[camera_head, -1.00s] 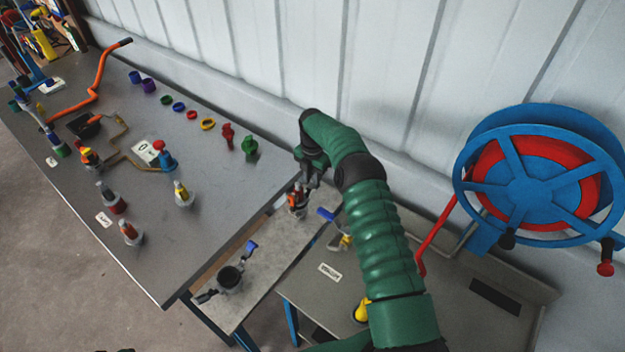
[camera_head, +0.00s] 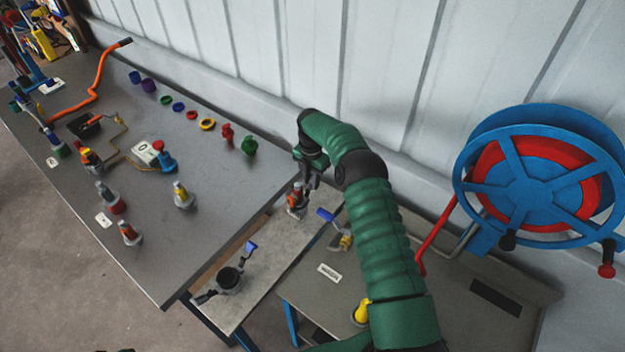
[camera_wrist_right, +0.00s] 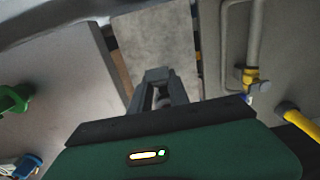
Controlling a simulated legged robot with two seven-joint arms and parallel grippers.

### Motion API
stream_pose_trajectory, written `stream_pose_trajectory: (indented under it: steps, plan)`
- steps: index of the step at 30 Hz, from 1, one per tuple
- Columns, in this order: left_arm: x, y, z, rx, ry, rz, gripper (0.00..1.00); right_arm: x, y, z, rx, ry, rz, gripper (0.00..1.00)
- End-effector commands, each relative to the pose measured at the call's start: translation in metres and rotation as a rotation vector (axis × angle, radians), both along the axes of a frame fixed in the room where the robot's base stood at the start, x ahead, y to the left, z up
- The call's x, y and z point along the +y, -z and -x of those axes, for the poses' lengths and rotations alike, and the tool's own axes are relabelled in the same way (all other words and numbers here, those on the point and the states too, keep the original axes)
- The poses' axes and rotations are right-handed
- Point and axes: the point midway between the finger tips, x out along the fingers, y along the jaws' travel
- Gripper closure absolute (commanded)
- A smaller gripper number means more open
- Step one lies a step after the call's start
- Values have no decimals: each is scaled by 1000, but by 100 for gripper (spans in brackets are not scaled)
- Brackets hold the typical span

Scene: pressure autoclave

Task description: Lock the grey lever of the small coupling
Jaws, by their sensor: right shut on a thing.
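The small coupling (camera_head: 296,204), with a red-orange part and a grey body, stands on the pale bench strip between the two tables. My right gripper (camera_head: 303,187) reaches down onto it from above and hides much of it. In the right wrist view, the gripper's fingers (camera_wrist_right: 158,82) are close together around a small grey piece (camera_wrist_right: 160,99). It appears to be the grey lever, but its angle is mostly hidden. My left gripper is not in view.
A larger black-mouthed coupling (camera_head: 230,279) with side levers stands nearer on the strip. A blue-handled valve (camera_head: 328,216) is close to the right of my gripper. The left table (camera_head: 200,225) holds several fittings. A blue hose reel (camera_head: 540,180) hangs at right.

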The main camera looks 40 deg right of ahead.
Motion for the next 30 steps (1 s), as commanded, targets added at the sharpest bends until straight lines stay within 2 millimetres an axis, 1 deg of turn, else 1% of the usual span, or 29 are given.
stream_pose_trajectory:
  steps: [1, 26, 27, 30]
  plan:
    - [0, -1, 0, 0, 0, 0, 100, 4, -4, -5, -12, -2, -6, 100]
    - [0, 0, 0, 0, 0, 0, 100, 7, -2, -4, -9, -3, -10, 100]
    - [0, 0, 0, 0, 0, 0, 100, 7, -2, -4, -8, -3, -11, 74]
    - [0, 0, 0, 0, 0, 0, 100, 6, -1, -3, -6, -2, -9, 61]
